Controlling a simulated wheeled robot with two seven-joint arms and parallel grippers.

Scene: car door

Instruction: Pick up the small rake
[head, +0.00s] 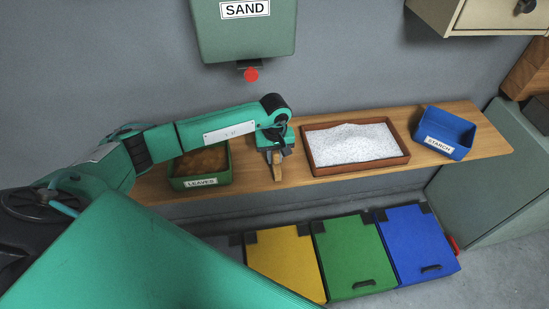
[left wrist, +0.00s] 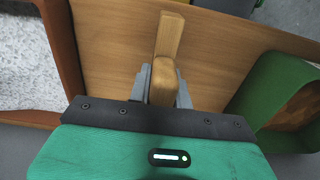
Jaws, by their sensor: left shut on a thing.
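The small rake (head: 278,172) is a light wooden piece at the wooden shelf, between the green leaves box and the tray of white grains. In the left wrist view the rake (left wrist: 168,40) shows as a wooden handle or bar pointing away from my gripper. My left gripper (head: 274,154) points down at the shelf and is shut on the rake; its grey fingers (left wrist: 163,85) sit on both sides of the wood. Whether the rake touches the shelf is hard to tell. My right gripper is in neither view.
The wooden shelf (head: 455,148) also holds the green leaves box (head: 200,184), the tray of white grains (head: 357,169) and the blue starch box (head: 445,150). A sand dispenser (head: 245,38) hangs above. Yellow (head: 285,262), green (head: 355,256) and blue (head: 417,242) bins stand below.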

